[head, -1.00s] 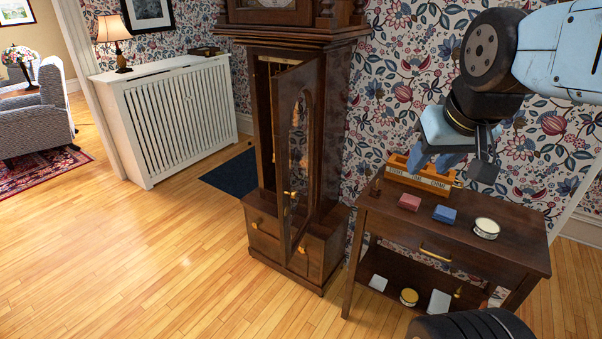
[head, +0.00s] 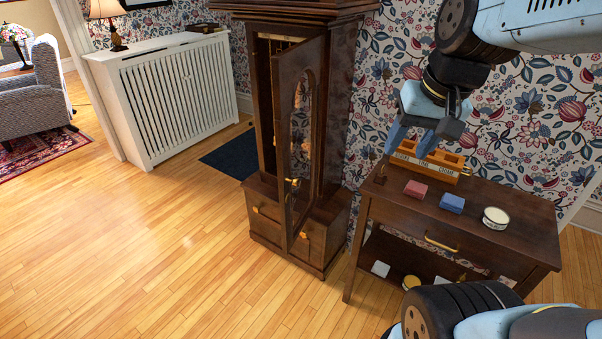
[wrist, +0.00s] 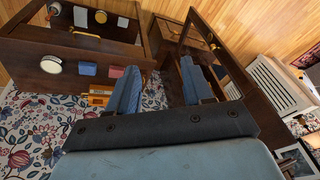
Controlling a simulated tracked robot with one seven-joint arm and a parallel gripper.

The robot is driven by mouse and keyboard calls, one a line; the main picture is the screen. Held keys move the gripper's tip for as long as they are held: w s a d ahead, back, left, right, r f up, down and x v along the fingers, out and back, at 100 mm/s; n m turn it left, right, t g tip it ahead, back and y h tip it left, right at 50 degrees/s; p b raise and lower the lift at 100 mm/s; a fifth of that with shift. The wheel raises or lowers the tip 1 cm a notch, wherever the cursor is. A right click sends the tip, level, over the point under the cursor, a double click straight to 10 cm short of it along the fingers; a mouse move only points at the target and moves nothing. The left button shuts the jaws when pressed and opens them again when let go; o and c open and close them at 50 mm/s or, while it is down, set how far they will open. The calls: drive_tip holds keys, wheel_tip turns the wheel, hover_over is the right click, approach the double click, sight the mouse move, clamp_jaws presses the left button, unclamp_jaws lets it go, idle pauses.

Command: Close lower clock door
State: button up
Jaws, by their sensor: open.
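The tall dark wooden clock (head: 345,140) stands against the floral wall. Its lower door (head: 301,140), with an arched glass pane and a small brass knob (head: 293,183), is swung open toward me. Part of the dark case interior shows left of the door. My gripper (head: 408,150) is open and empty, right of the clock and above the back left of the side table. It is apart from the door in the head view. Both fingers show spread in the wrist view (wrist: 160,68), with dark clock woodwork beyond and to their right.
The side table (head: 500,228) right of the clock holds an orange-brown box (head: 437,165), a red box (head: 415,189), a blue box (head: 452,203) and a round tin (head: 495,218). A white radiator cover (head: 175,95) stands left. The wooden floor in front is clear.

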drive_tip(key=w+a+f+m+g+y, duration=0.1)
drive_tip(key=w+a+f+m+y, duration=0.1)
drive_tip(key=w+f+m+y, duration=0.85)
drive_tip(key=w+a+f+m+g+y, duration=0.15)
drive_tip(key=w+f+m+y, duration=0.5)
drive_tip(key=w+f, duration=0.75)
drive_tip(key=a+f, duration=0.2)
drive_tip(key=a, duration=1.1)
drive_tip(key=shift+s+a+m, duration=0.25)
drive_tip(key=shift+s+m, duration=0.05)
drive_tip(key=shift+s, duration=0.1)
drive_tip(key=shift+f, duration=0.1)
clamp_jaws()
